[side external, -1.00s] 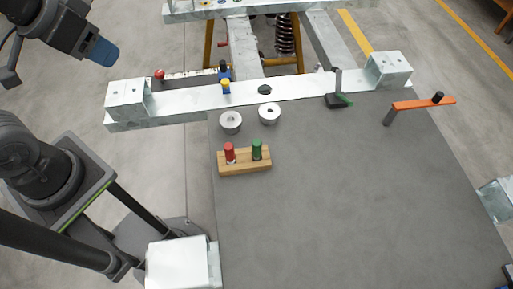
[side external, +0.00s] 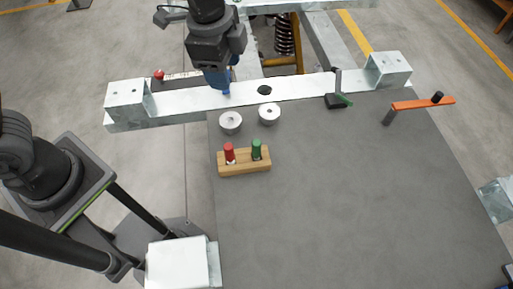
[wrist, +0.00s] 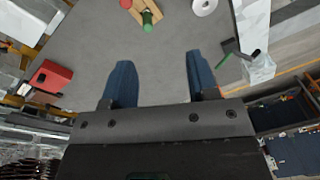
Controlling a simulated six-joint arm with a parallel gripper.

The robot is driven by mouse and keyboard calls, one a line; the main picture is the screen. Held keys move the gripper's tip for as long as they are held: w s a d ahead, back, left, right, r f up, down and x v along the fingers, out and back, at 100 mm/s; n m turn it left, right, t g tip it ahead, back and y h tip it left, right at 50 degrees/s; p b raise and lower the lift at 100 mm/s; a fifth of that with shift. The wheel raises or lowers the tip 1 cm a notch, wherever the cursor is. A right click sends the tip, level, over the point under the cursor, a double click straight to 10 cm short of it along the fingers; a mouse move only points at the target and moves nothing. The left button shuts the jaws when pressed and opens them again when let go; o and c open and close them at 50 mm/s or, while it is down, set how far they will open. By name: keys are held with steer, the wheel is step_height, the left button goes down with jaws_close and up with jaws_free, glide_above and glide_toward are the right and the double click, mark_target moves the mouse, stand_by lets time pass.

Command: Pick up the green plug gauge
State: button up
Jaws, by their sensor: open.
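The green plug gauge (side external: 256,150) stands upright in the right hole of a small wooden block (side external: 244,168) on the grey mat. A red plug gauge (side external: 229,153) stands in the left hole of the same block. My gripper (side external: 224,88) is above the metal beam, behind and above the block, apart from both gauges. In the wrist view my gripper (wrist: 158,75) has its two blue fingers spread with nothing between them. The green gauge (wrist: 148,20) shows at the top of the wrist view, beyond the fingertips. The wooden block is partly cut off there.
Two metal rings (side external: 231,122) (side external: 269,113) lie between the block and the metal beam (side external: 305,88). A dark clamp with a green part (side external: 338,99) and an orange bar (side external: 422,103) are to the right. The grey mat (side external: 350,200) is otherwise largely clear.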

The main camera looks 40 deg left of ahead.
mark_target(257, 142)
steer(key=d+f+m, duration=0.1)
steer(key=d+f, duration=0.1)
steer(key=f, duration=0.2)
steer(key=d+f+m, duration=0.1)
steer(key=d+f, duration=0.1)
steer(key=f, duration=0.3)
steer(key=w+d+f+m+g, duration=0.1)
steer(key=d+f+m, duration=0.1)
steer(key=f, duration=0.3)
steer(key=shift+d+f+y, duration=0.2)
steer(key=shift+d+y, duration=0.1)
steer(key=shift+s+d+f, duration=0.1)
steer(key=shift+s+f, duration=0.05)
steer(key=shift+f, duration=1.35)
steer(key=shift+s+f, duration=0.1)
steer(key=shift+f, duration=1.35)
jaws_close()
